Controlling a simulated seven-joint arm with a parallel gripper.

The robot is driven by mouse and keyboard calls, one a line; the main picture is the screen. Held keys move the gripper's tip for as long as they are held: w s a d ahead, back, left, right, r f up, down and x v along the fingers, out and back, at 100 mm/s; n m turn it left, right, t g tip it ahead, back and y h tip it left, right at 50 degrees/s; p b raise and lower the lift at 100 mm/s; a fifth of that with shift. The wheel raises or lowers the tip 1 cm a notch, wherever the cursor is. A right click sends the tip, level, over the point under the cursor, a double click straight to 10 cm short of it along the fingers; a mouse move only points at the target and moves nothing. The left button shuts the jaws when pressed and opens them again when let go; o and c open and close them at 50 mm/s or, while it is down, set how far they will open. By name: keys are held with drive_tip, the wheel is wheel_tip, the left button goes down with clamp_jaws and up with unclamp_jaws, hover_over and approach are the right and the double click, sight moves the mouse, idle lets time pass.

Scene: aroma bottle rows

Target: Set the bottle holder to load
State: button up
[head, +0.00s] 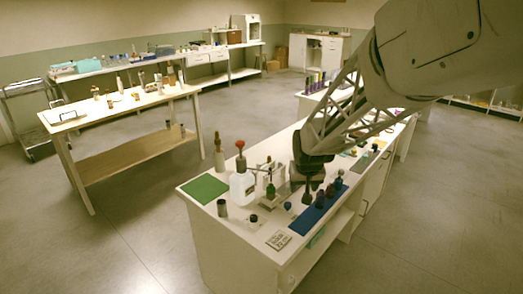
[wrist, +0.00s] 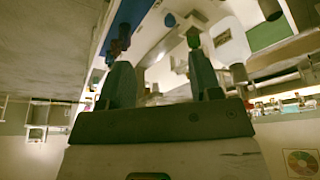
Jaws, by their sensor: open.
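A small holder (head: 268,201) stands on the near end of the white bench in the head view, with a green bottle (head: 270,190) upright at it.
A blue mat (head: 312,222) carries several dark bottles close to my gripper. Tall bottles stand behind the jug. The aisle floor (head: 120,240) is clear.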

approach(288, 204)
drive_tip(key=f, duration=0.1)
drive_tip(key=shift+f+t, duration=0.4)
drive_tip(key=shift+w+f, duration=0.1)
drive_tip(key=shift+f, duration=0.05)
drive_tip(key=shift+x, duration=3.65)
clamp_jaws()
